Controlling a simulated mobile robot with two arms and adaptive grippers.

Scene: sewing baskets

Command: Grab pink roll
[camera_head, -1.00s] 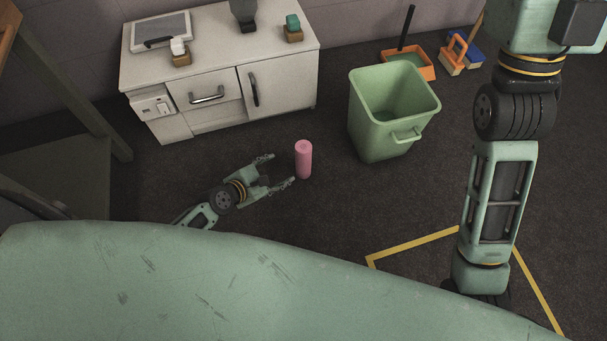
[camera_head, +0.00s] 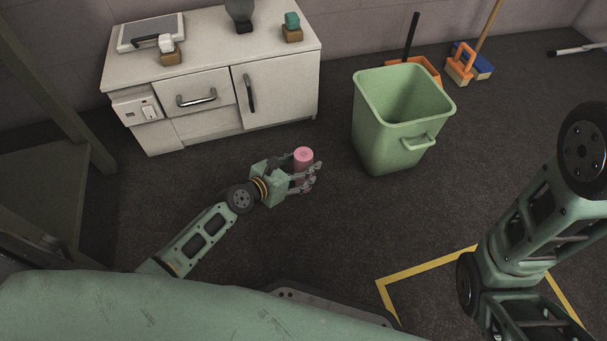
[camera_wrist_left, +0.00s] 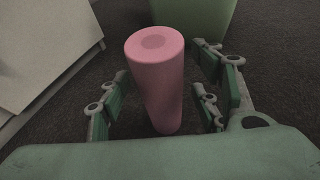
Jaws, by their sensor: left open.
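The pink roll (camera_head: 303,156) stands upright on the dark floor in front of the white cabinet. In the left wrist view the pink roll (camera_wrist_left: 157,82) stands between the open fingers, with a gap visible on its left side. My left gripper (camera_head: 308,172) is open around the roll, low near the floor; its fingers hide part of the roll in the head view. The left gripper also shows in the left wrist view (camera_wrist_left: 160,95). My right arm comes in at the right edge, but its gripper is out of view.
A white cabinet (camera_head: 284,92) stands behind the roll. A green bin (camera_head: 385,130) stands to the right, with an orange dustpan and brushes (camera_head: 461,66) behind it. Yellow tape (camera_head: 428,266) marks the floor at front right. Floor between roll and bin is clear.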

